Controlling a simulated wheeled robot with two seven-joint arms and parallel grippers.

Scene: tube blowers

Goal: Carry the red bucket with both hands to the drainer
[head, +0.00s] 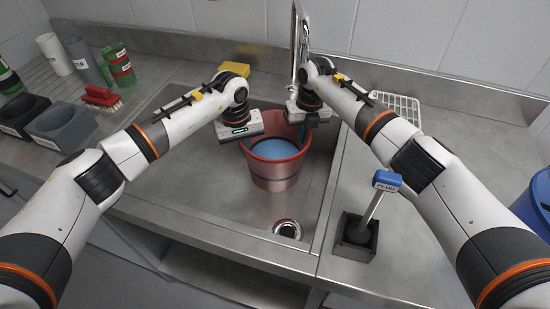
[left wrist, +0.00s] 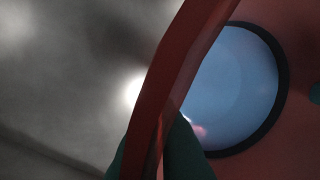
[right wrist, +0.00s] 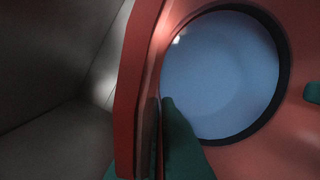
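The red bucket (head: 275,172) stands upright in the steel sink, with a blue, dark-ringed round surface inside it. My left gripper (head: 246,143) is at the left of its rim. In the left wrist view its green fingers (left wrist: 150,160) lie on both sides of the bucket wall (left wrist: 190,50), close against it. My right gripper (head: 303,128) is at the right far side of the rim. In the right wrist view its fingers (right wrist: 150,160) also pinch the wall. A ribbed draining surface (head: 38,82) is at the left back; a white wire rack (head: 398,104) is at the right.
A faucet (head: 297,40) rises behind the bucket. A drain hole (head: 287,229) is in front of it. A blue-handled plug tool (head: 386,181) stands in a dark holder on the right. A yellow sponge (head: 234,69), red brush (head: 101,97), cups and dark bins are behind and left.

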